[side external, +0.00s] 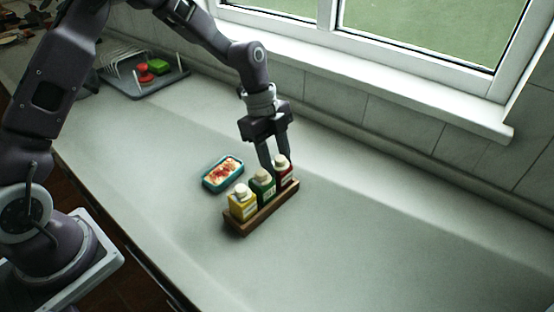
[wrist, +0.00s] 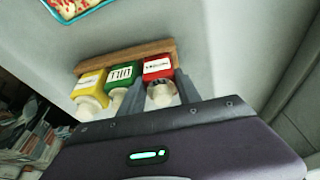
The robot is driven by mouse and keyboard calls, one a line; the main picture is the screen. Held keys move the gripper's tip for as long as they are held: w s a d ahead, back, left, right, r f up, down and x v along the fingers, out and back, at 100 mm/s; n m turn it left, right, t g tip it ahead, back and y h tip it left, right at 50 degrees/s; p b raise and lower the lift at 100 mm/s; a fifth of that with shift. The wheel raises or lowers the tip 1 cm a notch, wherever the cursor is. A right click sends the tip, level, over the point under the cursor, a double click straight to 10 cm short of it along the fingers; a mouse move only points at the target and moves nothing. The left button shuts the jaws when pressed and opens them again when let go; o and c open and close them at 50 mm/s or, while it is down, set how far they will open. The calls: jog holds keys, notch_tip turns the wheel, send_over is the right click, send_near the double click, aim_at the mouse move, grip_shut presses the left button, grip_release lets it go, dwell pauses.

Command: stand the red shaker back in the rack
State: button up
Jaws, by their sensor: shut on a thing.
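The red shaker (side external: 284,174) stands upright in the far right end of the wooden rack (side external: 262,216). My gripper (side external: 274,160) reaches down from above and is shut on the red shaker near its pale cap. In the wrist view the red shaker (wrist: 157,70) shows between the fingers (wrist: 162,88), in line with the other shakers along the rack (wrist: 125,58). The green shaker (side external: 262,187) stands in the middle and the yellow shaker (side external: 242,204) at the near left end. Whether the red shaker's base touches the rack's floor is hidden.
A teal dish of food (side external: 223,174) sits just left of the rack. A dish drainer tray (side external: 145,82) with a red and a green item stands at the back left. The window wall runs behind. The counter to the right is clear.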

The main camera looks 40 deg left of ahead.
jog(key=o, duration=1.4)
jog(key=v, duration=0.7)
jog(key=s+a+r+n+t+y, duration=0.35)
jog(key=s+r+n, duration=0.75)
jog(key=s+r, duration=0.45)
jog(key=s+a+f+n+t, duration=0.1)
jog(key=s+a+n+t, duration=0.1)
jog(key=s+n, duration=0.5)
jog(key=s, duration=0.5)
jog(key=shift+s+f+n, duration=0.2)
jog(key=shift+f+n, duration=0.15)
jog(key=shift+n, duration=0.05)
